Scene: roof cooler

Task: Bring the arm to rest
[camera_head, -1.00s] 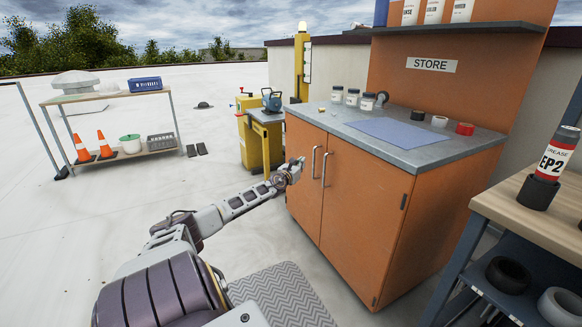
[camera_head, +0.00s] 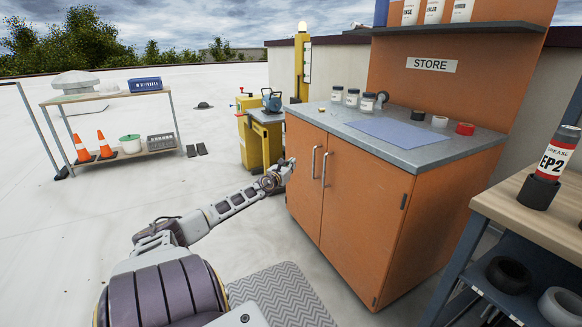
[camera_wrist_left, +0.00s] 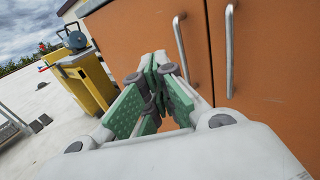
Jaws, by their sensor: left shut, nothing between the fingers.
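My left arm reaches in from the lower left of the head view. Its gripper (camera_head: 288,164) is beside the left edge of the orange cabinet (camera_head: 362,215), left of the two door handles. In the left wrist view the green-padded fingers (camera_wrist_left: 158,62) are closed together with nothing between them. Behind them are the orange doors (camera_wrist_left: 135,28) and the two metal handles (camera_wrist_left: 181,50). Both doors are shut. I cannot tell whether the fingertips touch the cabinet. My right gripper is not in view.
A yellow unit (camera_head: 262,146) stands behind the gripper. A workbench (camera_head: 535,207) with a grease tube (camera_head: 557,152) is at the right. Jars and a blue mat (camera_head: 400,132) lie on the cabinet top. A shelf cart (camera_head: 110,97) is at the far left. Open floor lies left of my arm.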

